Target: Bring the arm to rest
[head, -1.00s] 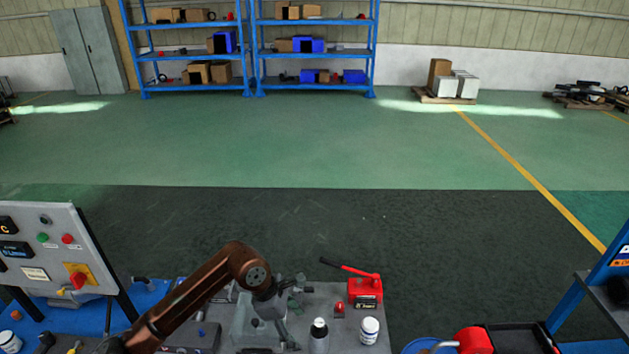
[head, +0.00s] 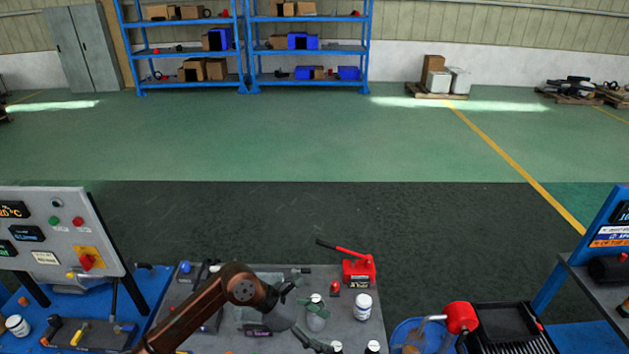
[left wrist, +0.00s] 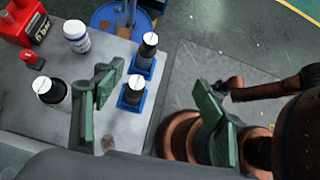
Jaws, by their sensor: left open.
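My left arm (head: 205,305) is brown and reaches in from the lower left of the head view, bent at the elbow above the grey table. Its left gripper (head: 307,313) is open, with green fingers spread and pointing right. In the left wrist view the left gripper (left wrist: 160,98) has a wide empty gap between its fingers. A bottle with a black neck (left wrist: 54,92) stands just outside one finger. Two dark bottles with white caps, one nearer (left wrist: 131,95) and one farther (left wrist: 148,46), stand in blue square holders close to that finger. My right gripper does not show.
The grey table (head: 400,349) also carries a white jar (head: 362,308) and a red hand pump (head: 358,270). A blue bucket (head: 402,334) stands to the right. A control panel (head: 55,235) stands at the left. The dark floor beyond the table is clear.

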